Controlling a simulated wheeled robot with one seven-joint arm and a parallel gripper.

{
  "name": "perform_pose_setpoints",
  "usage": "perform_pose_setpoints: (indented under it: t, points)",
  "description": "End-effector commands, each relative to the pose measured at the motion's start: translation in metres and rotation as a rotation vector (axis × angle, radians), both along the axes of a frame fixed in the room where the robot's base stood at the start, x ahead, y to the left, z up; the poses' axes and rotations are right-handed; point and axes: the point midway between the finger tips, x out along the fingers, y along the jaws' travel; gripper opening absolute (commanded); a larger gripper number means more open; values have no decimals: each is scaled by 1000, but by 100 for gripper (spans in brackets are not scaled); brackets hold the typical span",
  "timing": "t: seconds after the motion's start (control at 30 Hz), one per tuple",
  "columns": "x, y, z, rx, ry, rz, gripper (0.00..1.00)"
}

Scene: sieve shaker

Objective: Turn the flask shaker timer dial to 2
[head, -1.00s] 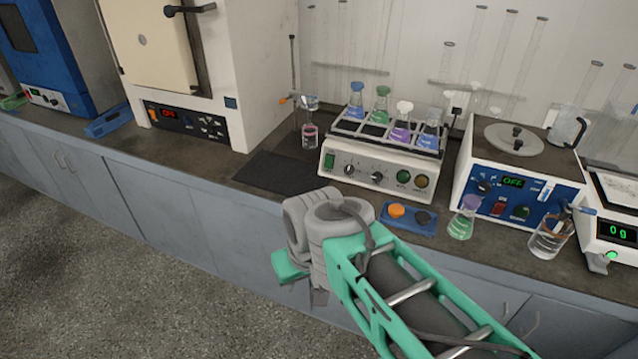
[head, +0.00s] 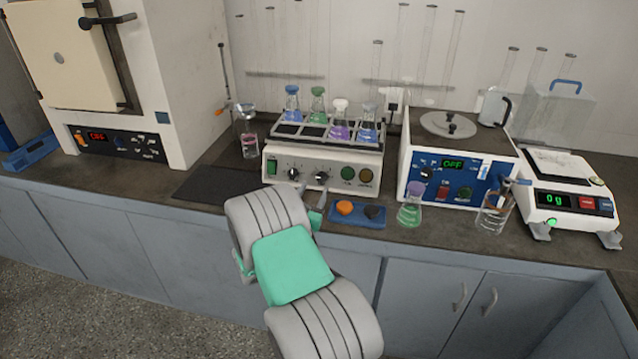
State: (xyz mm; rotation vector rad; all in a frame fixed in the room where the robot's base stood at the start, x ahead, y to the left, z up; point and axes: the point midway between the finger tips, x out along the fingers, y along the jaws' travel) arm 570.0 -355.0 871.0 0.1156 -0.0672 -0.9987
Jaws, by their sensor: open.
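The flask shaker (head: 275,153) is a cream box with a tray of stoppered flasks on top, standing at the middle of the counter. Its front panel carries a green switch, a left black dial (head: 293,174), a right black dial (head: 321,177), and green and amber round buttons. The dial markings are too small to read, so I cannot tell which is the timer or its setting. My gripper (head: 309,190) is open just in front of the panel, near the two dials. My arm hides much of the gripper; I cannot tell whether a finger touches a dial.
A blue tray (head: 372,223) with orange and dark round pieces sits just right of my gripper. A flask of green liquid (head: 410,213) and a beaker (head: 493,213) stand near the front edge. A blue-fronted device (head: 455,192) is right; a dark mat (head: 207,187) lies left.

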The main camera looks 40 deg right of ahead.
Motion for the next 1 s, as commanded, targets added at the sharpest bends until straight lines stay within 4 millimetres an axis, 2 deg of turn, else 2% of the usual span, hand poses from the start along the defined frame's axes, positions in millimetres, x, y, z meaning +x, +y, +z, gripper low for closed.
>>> perform_pose_setpoints:
  t: [0.1, 0.27, 0.6, 1.0]
  points:
    - [12, -22, 1, 3, -3, -4, 52]
    - [26, -44, 1, 3, -3, -3, 52]
    - [32, -50, 1, 4, -3, -1, 52]
    - [32, -50, 0, 6, -3, -1, 19]
